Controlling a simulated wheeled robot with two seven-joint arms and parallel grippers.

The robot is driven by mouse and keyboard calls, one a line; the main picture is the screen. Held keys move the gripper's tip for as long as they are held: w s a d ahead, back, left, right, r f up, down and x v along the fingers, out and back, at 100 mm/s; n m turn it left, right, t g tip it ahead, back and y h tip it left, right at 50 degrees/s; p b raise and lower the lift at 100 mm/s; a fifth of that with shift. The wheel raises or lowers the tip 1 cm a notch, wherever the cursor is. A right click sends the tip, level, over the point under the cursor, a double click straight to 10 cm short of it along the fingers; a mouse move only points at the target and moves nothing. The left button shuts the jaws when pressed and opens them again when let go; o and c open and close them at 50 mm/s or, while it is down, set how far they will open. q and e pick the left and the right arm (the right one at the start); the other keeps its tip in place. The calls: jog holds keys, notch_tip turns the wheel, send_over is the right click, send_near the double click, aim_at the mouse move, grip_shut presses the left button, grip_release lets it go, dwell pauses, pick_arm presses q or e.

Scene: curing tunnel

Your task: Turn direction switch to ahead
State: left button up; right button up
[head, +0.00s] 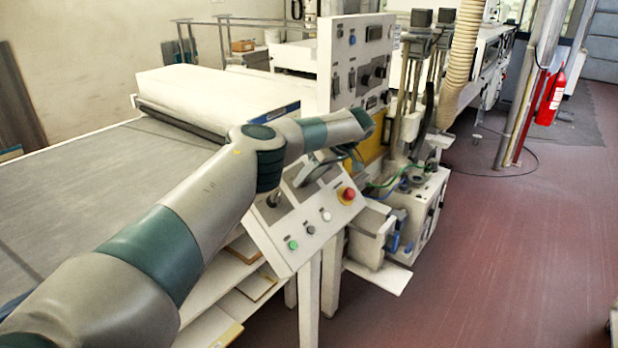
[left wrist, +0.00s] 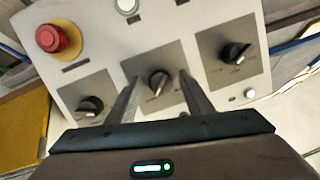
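A sloped control panel (head: 300,222) stands at the corner of the machine, below my left arm. In the left wrist view, it carries three black rotary switches on grey plates: one at left (left wrist: 88,105), one in the middle (left wrist: 158,82) and one at right (left wrist: 235,53). Their labels are too small to read, so I cannot tell which is the direction switch. My left gripper (left wrist: 160,76) is open, its two fingers on either side of the middle switch, with a gap visible around the knob. In the head view my arm hides part of the panel. My right gripper is not in view.
The panel has a red emergency stop (head: 347,194), a white button (head: 325,215) and a green button (head: 293,244). An upright panel with more knobs (head: 350,70) rises behind it. The conveyor bed (head: 100,180) lies at left; open red floor (head: 500,240) is at right.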

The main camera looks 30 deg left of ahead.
pick_arm(q)
jog(key=shift+d+r, duration=0.1)
jog(key=shift+d+r, duration=0.1)
jog(key=shift+r, duration=0.1)
jog(key=b+v, duration=0.5)
jog(key=v, duration=1.1)
jog(key=shift+d+r, duration=0.2)
jog(key=shift+r, duration=0.15)
jog(key=shift+f, duration=0.1)
